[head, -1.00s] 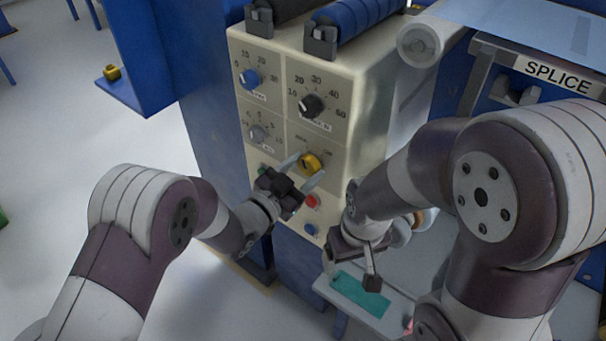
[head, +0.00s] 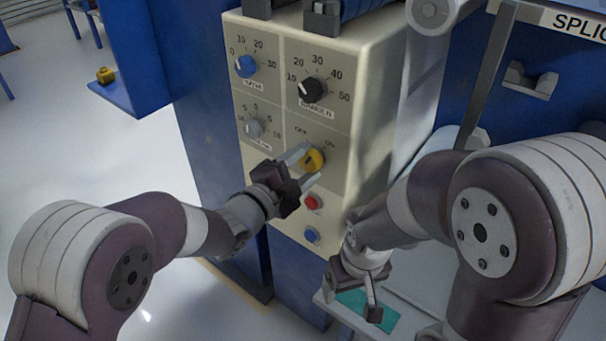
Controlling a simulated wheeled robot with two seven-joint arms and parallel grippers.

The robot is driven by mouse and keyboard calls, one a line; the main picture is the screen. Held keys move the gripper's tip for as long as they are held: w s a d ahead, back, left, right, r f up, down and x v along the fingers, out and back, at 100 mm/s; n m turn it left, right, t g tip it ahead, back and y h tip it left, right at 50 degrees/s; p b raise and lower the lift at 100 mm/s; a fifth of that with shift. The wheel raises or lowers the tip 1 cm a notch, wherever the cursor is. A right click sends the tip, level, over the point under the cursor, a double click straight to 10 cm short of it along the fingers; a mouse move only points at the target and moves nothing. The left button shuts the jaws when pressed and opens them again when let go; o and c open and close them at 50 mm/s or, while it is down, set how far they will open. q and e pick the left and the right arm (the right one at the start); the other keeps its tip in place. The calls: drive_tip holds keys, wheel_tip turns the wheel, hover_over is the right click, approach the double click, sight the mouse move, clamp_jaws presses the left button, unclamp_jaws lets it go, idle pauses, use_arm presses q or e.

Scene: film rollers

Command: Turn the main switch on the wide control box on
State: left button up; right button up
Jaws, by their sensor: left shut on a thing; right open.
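The wide control box (head: 350,125) is a cream panel with knobs and buttons on its front. Its main switch (head: 313,160) is a yellow rotary knob, with the labels OFF to its upper left and ON to its upper right. My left gripper (head: 307,167) is at the panel with its fingers on either side of the yellow switch, shut on it. The switch's exact pointer direction is hard to make out. My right gripper (head: 372,308) is open and empty, low and to the right, above a teal patch.
A blue knob (head: 246,66), a black knob (head: 312,90) and a grey knob (head: 254,128) sit above and left of the switch. A red button (head: 313,202) and a blue button (head: 312,235) are below it. A small yellow object (head: 105,75) lies on a blue ledge.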

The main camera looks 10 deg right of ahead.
use_arm(q)
drive_tip(key=shift+f+m+b, duration=0.15)
drive_tip(key=shift+m+b, duration=0.4)
drive_tip(key=shift+m, duration=0.15)
drive_tip(key=o, duration=1.1)
drive_tip(key=shift+c, duration=0.2)
drive_tip(key=shift+s+a, duration=0.1)
drive_tip(key=shift+a, duration=0.05)
drive_tip(key=p+v, duration=0.1)
drive_tip(key=v, duration=1.1)
drive_tip(key=shift+s+a, duration=0.15)
drive_tip(key=shift+s, duration=0.05)
